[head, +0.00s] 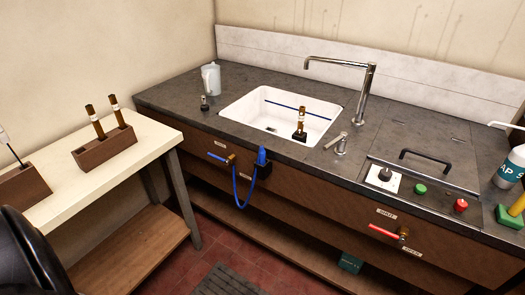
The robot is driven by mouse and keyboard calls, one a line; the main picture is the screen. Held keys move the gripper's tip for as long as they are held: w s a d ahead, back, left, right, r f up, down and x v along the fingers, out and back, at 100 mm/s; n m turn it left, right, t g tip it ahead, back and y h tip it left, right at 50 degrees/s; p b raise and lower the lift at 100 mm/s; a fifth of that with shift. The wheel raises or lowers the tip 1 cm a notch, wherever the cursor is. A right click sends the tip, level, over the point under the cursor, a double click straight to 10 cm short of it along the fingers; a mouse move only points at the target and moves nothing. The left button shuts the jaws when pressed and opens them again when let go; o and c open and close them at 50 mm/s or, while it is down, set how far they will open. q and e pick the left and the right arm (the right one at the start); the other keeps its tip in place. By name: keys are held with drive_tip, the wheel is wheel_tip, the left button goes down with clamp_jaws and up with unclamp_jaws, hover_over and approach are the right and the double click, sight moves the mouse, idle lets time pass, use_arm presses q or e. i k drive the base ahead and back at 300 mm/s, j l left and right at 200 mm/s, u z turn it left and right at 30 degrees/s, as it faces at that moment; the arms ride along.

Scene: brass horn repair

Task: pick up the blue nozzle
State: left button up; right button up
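The blue nozzle (262,155) stands upright, tip up, in a small black holder (262,169) on the front of the brown counter below the sink. A blue hose (240,203) hangs in a loop below it and runs up to a brass valve (231,159) with a blue lever (217,156) just to its left. Neither gripper shows in the head view. A dark rounded shape at the lower left edge may be part of my own body; no fingers show on it.
Above the nozzle is the white sink (250,112), with a brass-coloured tube in a black stand (300,136) at its front. A red-levered valve (384,231) is farther right. A cream table (90,180) with wooden racks stands left.

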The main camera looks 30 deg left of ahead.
sight(262, 155)
drive_tip(key=i+u, duration=0.1)
drive_tip(key=i, duration=0.95)
